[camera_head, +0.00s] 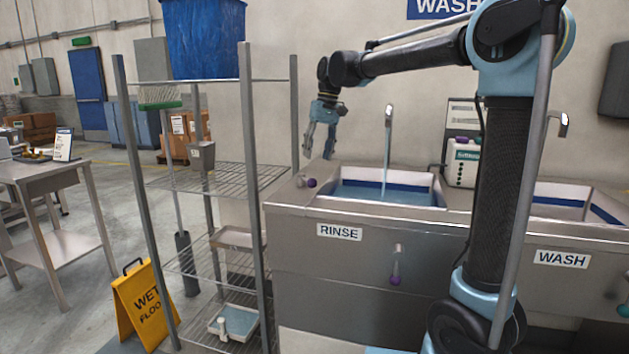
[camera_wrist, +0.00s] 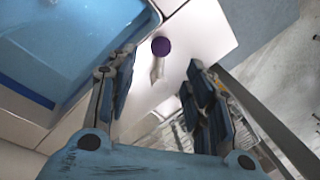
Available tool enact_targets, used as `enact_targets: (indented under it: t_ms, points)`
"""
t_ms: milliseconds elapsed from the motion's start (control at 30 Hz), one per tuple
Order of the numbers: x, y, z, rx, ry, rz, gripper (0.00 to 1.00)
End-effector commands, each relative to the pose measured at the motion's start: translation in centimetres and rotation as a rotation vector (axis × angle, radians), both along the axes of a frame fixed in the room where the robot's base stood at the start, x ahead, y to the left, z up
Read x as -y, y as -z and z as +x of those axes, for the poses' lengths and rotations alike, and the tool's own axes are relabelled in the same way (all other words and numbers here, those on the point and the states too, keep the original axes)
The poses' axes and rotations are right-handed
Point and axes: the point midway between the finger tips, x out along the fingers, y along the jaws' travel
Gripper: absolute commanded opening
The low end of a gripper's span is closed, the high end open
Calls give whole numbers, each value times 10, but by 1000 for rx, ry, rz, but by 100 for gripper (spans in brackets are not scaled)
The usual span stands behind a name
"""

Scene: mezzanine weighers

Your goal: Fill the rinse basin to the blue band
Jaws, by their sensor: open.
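The rinse basin (camera_head: 400,211) is set in the steel counter beside its RINSE label (camera_head: 339,232). A thin stream of water (camera_head: 387,160) runs from its tall tap (camera_head: 388,112) into it. Pale blue water (camera_head: 375,196) covers the bottom, and a dark blue band (camera_head: 400,186) shows above it on the back wall. A tap lever with a purple knob (camera_head: 312,183) stands at the basin's left end. My gripper (camera_head: 319,156) is open and empty above that lever. In the wrist view, the purple knob (camera_wrist: 160,46) appears between and beyond the open fingers, apart from them.
A second purple-knobbed lever (camera_head: 396,280) hangs on the counter front.

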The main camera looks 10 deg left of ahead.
Motion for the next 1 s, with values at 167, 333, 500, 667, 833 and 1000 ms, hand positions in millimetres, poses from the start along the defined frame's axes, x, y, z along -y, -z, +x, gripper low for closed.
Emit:
enact_targets:
  t_ms: [167,333,500,667,833,1000]
  points:
    - [-5,32,-3,0,-1,0,47]
    - [-10,59,-6,0,-1,0,47]
    - [-13,80,-8,0,0,0,47]
    - [-15,89,-9,0,0,0,47]
    - [-15,91,-9,0,0,0,47]
    - [-14,91,-9,0,1,0,43]
